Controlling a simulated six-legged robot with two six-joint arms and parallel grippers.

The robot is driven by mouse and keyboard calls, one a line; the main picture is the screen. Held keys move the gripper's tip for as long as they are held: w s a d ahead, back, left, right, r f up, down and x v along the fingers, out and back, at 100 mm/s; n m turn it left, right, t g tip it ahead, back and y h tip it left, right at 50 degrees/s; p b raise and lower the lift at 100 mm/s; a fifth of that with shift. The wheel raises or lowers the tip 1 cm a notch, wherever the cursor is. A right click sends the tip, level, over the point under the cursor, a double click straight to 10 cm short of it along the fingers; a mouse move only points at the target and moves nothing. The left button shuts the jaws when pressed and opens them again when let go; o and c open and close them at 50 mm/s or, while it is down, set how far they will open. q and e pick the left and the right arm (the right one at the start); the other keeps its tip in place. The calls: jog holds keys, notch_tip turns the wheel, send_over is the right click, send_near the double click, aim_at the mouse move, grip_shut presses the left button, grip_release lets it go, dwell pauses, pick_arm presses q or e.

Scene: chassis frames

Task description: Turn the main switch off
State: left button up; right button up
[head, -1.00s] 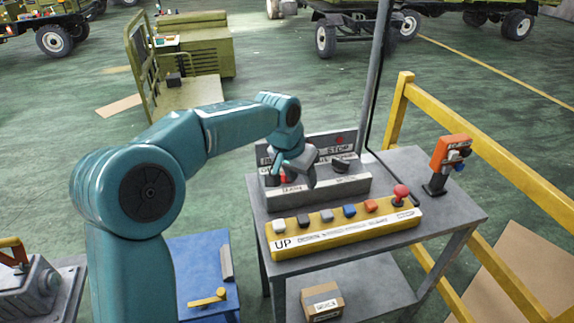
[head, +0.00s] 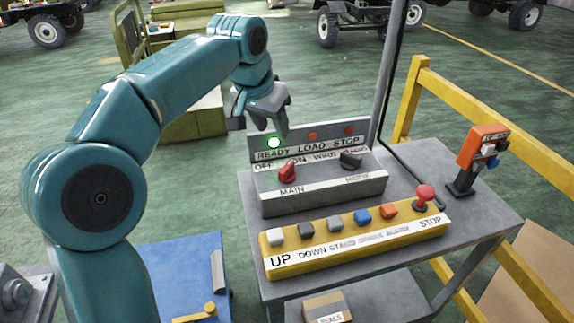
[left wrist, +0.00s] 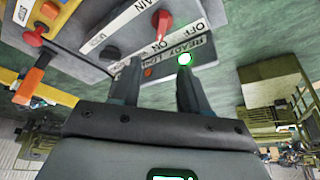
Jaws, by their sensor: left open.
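The main switch (head: 287,172) is a red knob on the grey switch box (head: 330,196), above the MAIN label. Its upper end leans right, toward the ON mark. It also shows in the left wrist view (left wrist: 163,24). The green READY lamp (head: 274,143) on the box's back panel is lit; the lamp (left wrist: 184,60) glows beyond the fingers in the wrist view. My left gripper (head: 268,118) is open and empty, above and behind the red knob, near the lamp panel. Its two fingers (left wrist: 156,85) are apart with nothing between them. My right gripper is out of view.
A black knob (head: 351,160) sits right of the red one. A yellow button box (head: 345,243) with several buttons and a red STOP knob stands in front. An orange pendant (head: 481,147) stands at the table's right. A post (head: 390,70) rises behind the table (head: 470,225).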

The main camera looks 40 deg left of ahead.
aim_at(287, 166)
pick_arm(q)
jog(key=x, duration=1.6)
jog(key=shift+a+f, duration=0.1)
jog(key=shift+f, duration=0.1)
grip_shut()
